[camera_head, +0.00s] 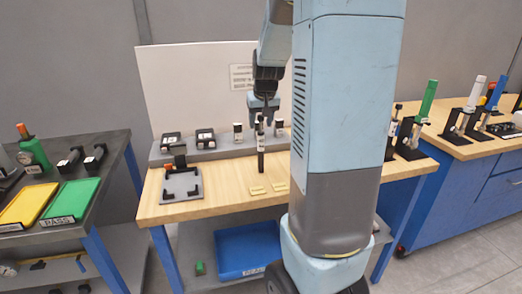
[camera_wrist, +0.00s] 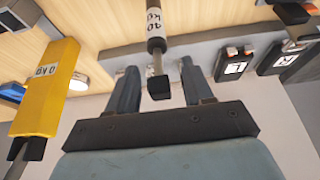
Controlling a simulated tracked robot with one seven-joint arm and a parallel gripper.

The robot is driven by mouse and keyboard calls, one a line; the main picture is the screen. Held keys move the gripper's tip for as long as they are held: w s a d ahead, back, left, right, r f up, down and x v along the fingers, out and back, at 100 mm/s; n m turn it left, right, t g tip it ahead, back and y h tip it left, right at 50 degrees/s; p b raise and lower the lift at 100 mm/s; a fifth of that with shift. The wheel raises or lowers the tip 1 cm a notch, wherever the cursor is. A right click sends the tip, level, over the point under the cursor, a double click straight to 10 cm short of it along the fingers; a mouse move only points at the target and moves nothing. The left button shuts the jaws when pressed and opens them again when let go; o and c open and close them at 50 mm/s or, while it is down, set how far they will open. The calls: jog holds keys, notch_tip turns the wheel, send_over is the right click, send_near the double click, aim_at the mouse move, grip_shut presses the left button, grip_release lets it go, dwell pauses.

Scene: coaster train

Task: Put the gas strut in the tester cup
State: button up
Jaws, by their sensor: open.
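A slim gas strut with a dark body and a white label band (camera_head: 260,142) stands upright on the wooden bench, below my gripper (camera_head: 263,114). In the wrist view, a rod with a white label (camera_wrist: 155,24) and a dark block-shaped end (camera_wrist: 158,88) lies in line with the gap between the fingers of my gripper (camera_wrist: 158,68); it looks like the same strut. The fingers are apart, with space on both sides of it. I see no clear contact. The tester cup cannot be picked out for sure; my own body hides part of the bench.
In the wrist view, a yellow labelled object (camera_wrist: 48,90) is close at left. A green cylinder (camera_head: 427,98) stands at right.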

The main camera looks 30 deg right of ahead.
grip_shut()
dwell(0.3)
dwell(0.4)
